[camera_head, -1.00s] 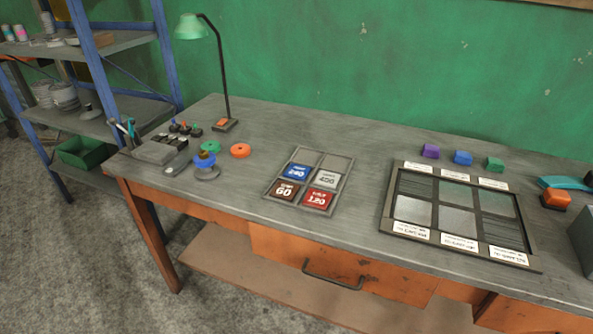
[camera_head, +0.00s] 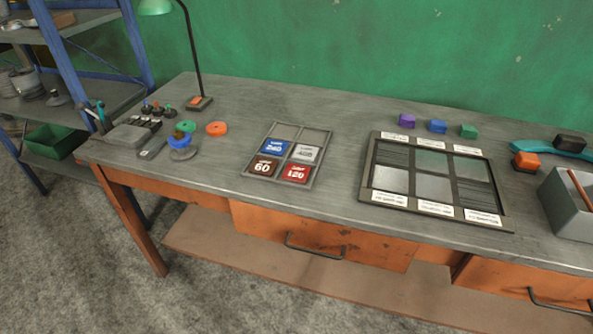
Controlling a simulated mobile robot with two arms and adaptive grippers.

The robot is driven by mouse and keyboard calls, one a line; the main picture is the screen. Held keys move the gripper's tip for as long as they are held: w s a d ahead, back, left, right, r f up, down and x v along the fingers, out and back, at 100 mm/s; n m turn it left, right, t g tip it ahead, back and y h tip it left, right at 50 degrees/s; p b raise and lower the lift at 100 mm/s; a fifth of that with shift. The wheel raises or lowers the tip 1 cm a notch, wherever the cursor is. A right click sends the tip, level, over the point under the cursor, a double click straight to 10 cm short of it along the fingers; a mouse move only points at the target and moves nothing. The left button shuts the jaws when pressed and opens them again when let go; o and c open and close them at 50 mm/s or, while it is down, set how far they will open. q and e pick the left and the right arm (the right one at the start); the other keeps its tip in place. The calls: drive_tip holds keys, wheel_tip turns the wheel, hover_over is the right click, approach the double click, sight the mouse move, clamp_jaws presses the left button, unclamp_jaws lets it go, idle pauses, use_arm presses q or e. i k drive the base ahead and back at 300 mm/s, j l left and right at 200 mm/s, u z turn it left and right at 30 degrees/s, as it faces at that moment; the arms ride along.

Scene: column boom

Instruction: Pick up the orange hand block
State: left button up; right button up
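The orange hand block (camera_head: 526,161) sits on the workbench (camera_head: 345,215) at the right, with a dark lower part. It stands just right of the framed sample board and in front of a teal strip. Nothing covers it from this view. Neither of my grippers shows in the head view.
A grey open box (camera_head: 568,205) stands close to the orange block, at its right front. A teal strip with a black block (camera_head: 570,143) lies behind it. Purple, blue and green blocks (camera_head: 437,126) sit behind the sample board (camera_head: 437,181). A lamp (camera_head: 200,103) stands at the left.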

sight(524, 162)
drive_tip(key=z, duration=1.45)
drive_tip(key=l, duration=0.2)
